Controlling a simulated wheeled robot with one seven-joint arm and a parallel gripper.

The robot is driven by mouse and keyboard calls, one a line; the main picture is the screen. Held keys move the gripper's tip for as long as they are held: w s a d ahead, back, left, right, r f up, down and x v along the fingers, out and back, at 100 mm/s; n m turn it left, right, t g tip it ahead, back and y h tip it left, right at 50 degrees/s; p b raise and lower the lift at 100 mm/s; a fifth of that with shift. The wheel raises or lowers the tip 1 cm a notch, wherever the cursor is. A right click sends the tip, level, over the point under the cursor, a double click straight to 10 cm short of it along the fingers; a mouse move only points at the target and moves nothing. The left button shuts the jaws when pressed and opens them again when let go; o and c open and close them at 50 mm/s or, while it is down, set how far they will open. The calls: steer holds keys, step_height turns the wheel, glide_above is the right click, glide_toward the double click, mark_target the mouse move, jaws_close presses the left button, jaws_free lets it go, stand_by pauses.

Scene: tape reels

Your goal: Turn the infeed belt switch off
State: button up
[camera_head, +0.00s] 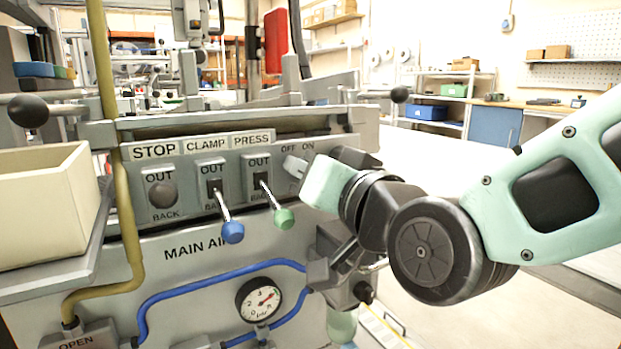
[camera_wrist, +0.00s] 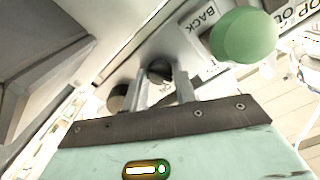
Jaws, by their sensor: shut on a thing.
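The switch marked OFF and ON is at the right end of the machine's front panel (camera_head: 235,181) in the head view. My gripper (camera_head: 296,167) is right at it and covers most of it, so which way it is turned cannot be told. In the wrist view my two fingers (camera_wrist: 166,88) reach to the panel and are shut on a small dark knob (camera_wrist: 158,71), which shows between their tips. This appears to be the switch knob.
Left of the switch are a green-tipped PRESS lever (camera_head: 284,218), a blue-tipped CLAMP lever (camera_head: 233,232) and a dark STOP button (camera_head: 163,194). The green ball also shows close by in the wrist view (camera_wrist: 243,35). A pressure gauge (camera_head: 259,300) and blue hose are below.

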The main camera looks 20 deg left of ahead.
steer(key=shift+n, duration=0.6)
steer(key=o, duration=1)
steer(key=shift+c, duration=0.2)
